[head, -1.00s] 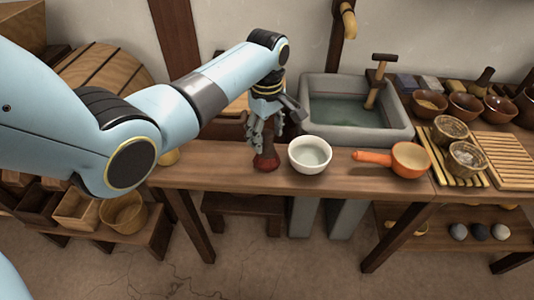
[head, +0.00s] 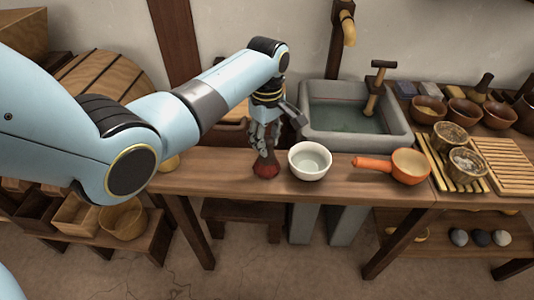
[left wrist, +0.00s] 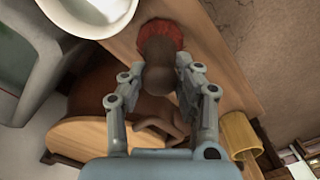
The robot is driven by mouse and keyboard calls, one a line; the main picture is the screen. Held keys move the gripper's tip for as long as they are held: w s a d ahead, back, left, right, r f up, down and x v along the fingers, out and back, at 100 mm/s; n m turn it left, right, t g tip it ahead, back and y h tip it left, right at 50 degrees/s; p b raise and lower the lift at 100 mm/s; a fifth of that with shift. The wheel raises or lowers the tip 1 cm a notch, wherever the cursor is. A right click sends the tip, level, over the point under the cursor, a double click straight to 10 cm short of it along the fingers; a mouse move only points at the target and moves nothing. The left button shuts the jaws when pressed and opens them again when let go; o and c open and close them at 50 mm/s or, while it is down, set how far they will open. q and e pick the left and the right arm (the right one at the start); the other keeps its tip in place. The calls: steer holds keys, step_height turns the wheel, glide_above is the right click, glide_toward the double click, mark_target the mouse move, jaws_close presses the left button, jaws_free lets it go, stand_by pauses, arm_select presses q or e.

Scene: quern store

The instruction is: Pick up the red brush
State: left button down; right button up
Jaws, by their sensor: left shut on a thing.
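The red brush (head: 266,171) stands bristles down on the wooden counter, just left of the white bowl. In the left wrist view its red bristles (left wrist: 162,33) and brown handle (left wrist: 158,73) show between my fingers. My left gripper (head: 264,150) comes down from above and is shut on the brush's handle. The left wrist view shows its two fingers (left wrist: 160,82) on either side of the handle. The upper part of the handle is hidden by the fingers in the head view. My right gripper is in neither view.
The white bowl (head: 310,161) stands close to the right of the brush. An orange-handled pan (head: 410,166) is further right, and a stone sink (head: 310,115) lies behind. The counter (head: 210,178) left of the brush is mostly clear.

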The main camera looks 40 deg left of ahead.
arm_select(q)
steer(key=shift+r, duration=0.1)
step_height(320, 180, up, 4)
steer(key=shift+w+r, duration=0.1)
steer(key=shift+r, duration=0.05)
steer(key=s+d+r+p, duration=0.1)
steer(key=s+d+r, duration=0.5)
steer(key=s+d, duration=0.2)
steer(key=shift+s+d+r, duration=0.15)
steer(key=shift+d+r, duration=0.05)
steer(key=shift+r, duration=0.1)
steer(key=c, duration=1.5)
jaws_free()
steer(key=shift+c, duration=0.2)
steer(key=c, duration=0.4)
